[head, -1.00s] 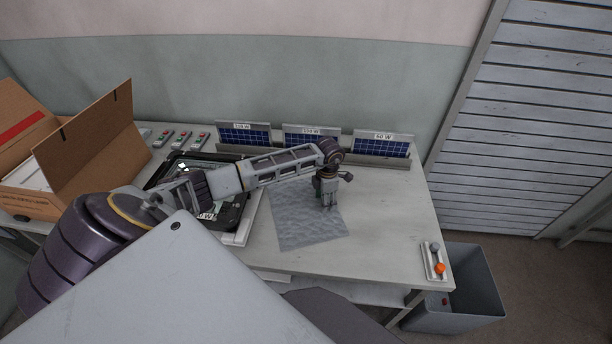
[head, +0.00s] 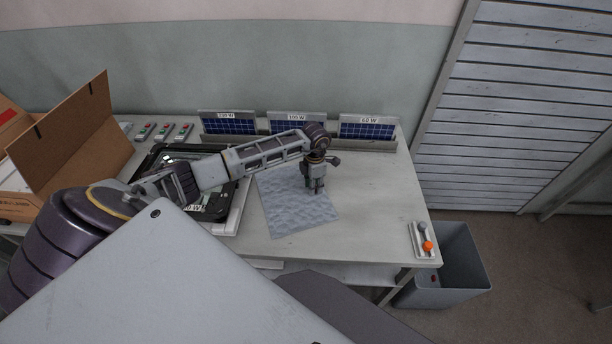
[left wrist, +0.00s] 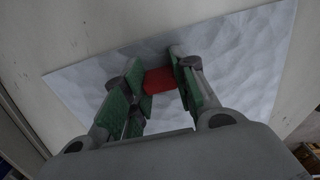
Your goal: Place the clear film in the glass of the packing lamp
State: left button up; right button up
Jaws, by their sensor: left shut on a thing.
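The film is a pale grey-blue, dimpled sheet (head: 283,219) lying on the bench, right of the lamp. My left gripper (head: 317,192) points down over the sheet's right part. In the left wrist view its green-padded fingers (left wrist: 160,85) are shut on a small red tab (left wrist: 160,80), with the sheet (left wrist: 245,65) spread out behind and below. I cannot tell whether the sheet is lifted there. A black lamp housing with glass (head: 170,157) lies on the bench left of the sheet, partly hidden by my left arm. My right gripper is out of view.
Blue panels with wattage labels (head: 297,124) stand in a rack at the back. An open cardboard box (head: 75,125) stands at the left. Small switch boxes (head: 163,131) lie behind the lamp. A control with an orange knob (head: 427,245) is at the right front, beside a grey bin (head: 455,275).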

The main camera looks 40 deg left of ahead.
pick_arm(q)
jog(key=shift+r, duration=0.45)
notch_tip(320, 180, up, 8)
jog(key=shift+w+f+b, duration=0.1)
jog(key=shift+b, duration=0.2)
jog(key=shift+r, duration=0.65)
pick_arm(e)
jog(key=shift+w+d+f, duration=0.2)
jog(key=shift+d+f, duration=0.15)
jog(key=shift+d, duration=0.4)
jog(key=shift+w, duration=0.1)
